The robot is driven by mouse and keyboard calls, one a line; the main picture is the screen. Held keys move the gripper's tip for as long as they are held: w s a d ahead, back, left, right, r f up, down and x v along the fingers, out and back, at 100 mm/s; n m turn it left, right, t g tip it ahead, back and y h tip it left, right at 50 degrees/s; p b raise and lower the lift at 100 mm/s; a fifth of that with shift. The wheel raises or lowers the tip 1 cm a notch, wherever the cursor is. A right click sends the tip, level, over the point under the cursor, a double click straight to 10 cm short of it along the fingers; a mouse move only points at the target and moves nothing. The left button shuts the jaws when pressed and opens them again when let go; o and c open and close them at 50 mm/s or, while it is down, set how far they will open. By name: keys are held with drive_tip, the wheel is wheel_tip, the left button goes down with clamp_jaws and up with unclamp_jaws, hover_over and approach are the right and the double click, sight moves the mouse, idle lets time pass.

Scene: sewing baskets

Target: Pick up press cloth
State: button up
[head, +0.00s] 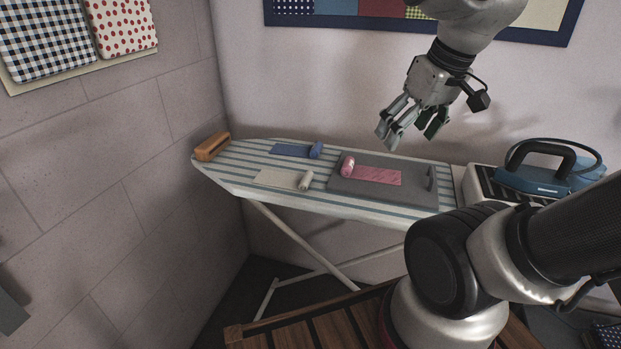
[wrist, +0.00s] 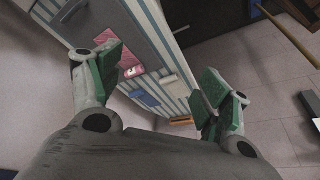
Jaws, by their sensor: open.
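Three partly unrolled cloths lie on the striped ironing board (head: 235,178): a blue one (head: 290,150), a cream one (head: 277,178) and a pink-red one (head: 375,175). The pink one lies on a grey mat (head: 350,190). I cannot tell which is the press cloth. In the wrist view the pink cloth (wrist: 112,52), the cream cloth (wrist: 166,80) and the blue cloth (wrist: 143,98) show between the fingers. My gripper (head: 411,134) is open and empty, above the right part of the board near the back wall. It also shows in the wrist view (wrist: 158,85).
A brown wooden block (head: 212,147) sits at the board's left tip. A blue iron (head: 545,178) stands on a rest (head: 480,184) at the right. The wall (head: 330,80) is close behind the board. A slatted wooden surface (head: 300,325) is in front.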

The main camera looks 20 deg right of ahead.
drive_tip(key=shift+o, duration=0.3)
drive_tip(key=w+a+f+n+y, duration=0.1)
drive_tip(key=w+a+f+n, duration=0.1)
drive_tip(key=w, duration=0.6)
drive_tip(key=shift+w+a+f+n+g, duration=0.3)
drive_tip(key=shift+a+f+n+g, duration=0.1)
drive_tip(key=shift+a+n, duration=0.25)
drive_tip(key=n+y, duration=0.2)
drive_tip(key=n, duration=0.4)
approach(306, 177)
drive_tip(key=shift+g, duration=0.3)
drive_tip(key=x, duration=0.9)
drive_tip(key=shift+w, duration=0.3)
drive_tip(key=c, duration=0.9)
